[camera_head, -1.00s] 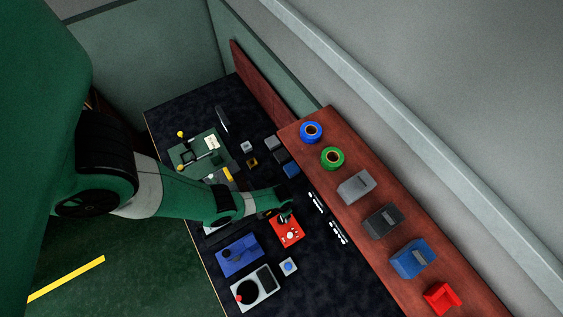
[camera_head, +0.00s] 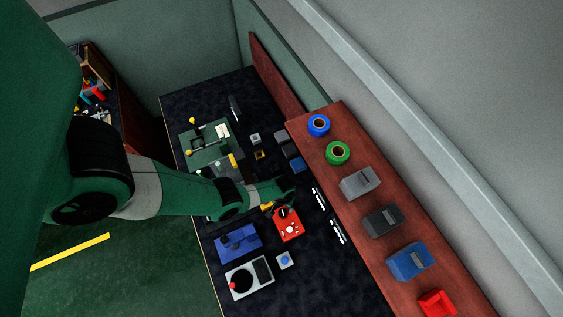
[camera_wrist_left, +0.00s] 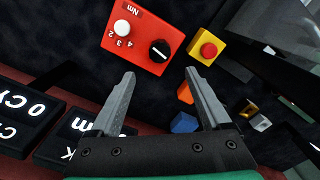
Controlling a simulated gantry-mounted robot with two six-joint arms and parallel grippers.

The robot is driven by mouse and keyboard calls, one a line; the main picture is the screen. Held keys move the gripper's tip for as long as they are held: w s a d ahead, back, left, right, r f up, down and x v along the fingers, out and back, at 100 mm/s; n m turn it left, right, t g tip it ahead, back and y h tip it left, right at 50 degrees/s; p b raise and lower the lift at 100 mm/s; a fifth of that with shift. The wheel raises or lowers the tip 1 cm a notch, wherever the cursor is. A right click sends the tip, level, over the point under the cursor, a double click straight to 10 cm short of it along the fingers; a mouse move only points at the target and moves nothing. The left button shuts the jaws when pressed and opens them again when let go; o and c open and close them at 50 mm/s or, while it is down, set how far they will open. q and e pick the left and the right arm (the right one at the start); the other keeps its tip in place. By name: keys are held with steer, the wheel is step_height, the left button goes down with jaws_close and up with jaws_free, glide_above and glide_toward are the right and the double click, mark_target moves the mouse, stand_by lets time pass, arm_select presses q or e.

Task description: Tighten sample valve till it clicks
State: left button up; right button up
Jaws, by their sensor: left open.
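A red box (camera_head: 288,226) with a white dial and a black knob lies on the dark bench. In the left wrist view, this red box (camera_wrist_left: 141,38) shows "Nm", the numbers 4, 3, 2, a white dial (camera_wrist_left: 122,27) and a black knob (camera_wrist_left: 159,51) with a white line. No label reads sample valve, so I cannot tell which part it is. My left gripper (camera_wrist_left: 160,74) is open, and nothing is between its fingers. The black knob shows just beyond the gap between the fingertips, apart from them. My right gripper is not in view.
A yellow box with a red button (camera_wrist_left: 207,50) stands beside the red box. A blue box (camera_head: 238,242) and a grey box (camera_head: 249,279) lie nearby. Black labels (camera_wrist_left: 25,112) show at the wrist view's left. A raised wooden shelf (camera_head: 335,125) carries tape rolls and several bins.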

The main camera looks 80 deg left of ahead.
mark_target(283, 212)
arm_select(q)
step_height(283, 212, down, 11)
steer(key=b, duration=0.9)
steer(key=shift+f+b, duration=0.2)
steer(key=shift+b, duration=0.1)
